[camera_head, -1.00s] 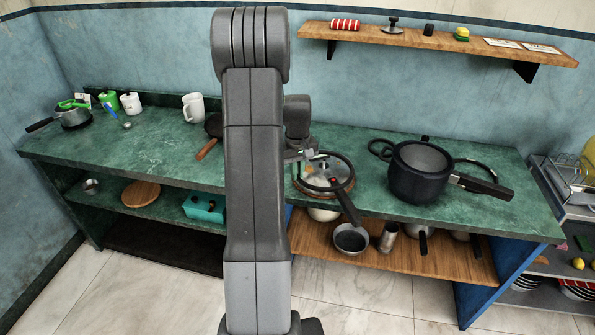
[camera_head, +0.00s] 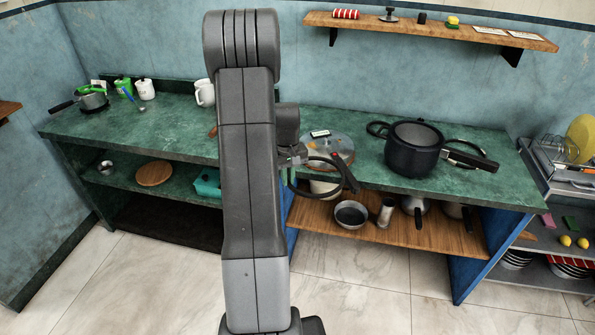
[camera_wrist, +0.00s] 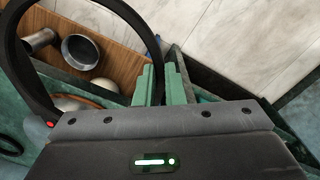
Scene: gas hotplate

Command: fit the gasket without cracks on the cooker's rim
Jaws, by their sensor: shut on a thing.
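My gripper (camera_head: 292,158) is shut on a black ring (camera_head: 325,193), a gasket, in front of the counter's front edge. The ring also curves across the left of the wrist view (camera_wrist: 12,55), with a red mark near its lower end. I cannot make out cracks on any ring.
Pans and a metal cup (camera_head: 386,212) stand on the wooden shelf below. A wall shelf (camera_head: 430,30) hangs above. The floor in front is clear.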

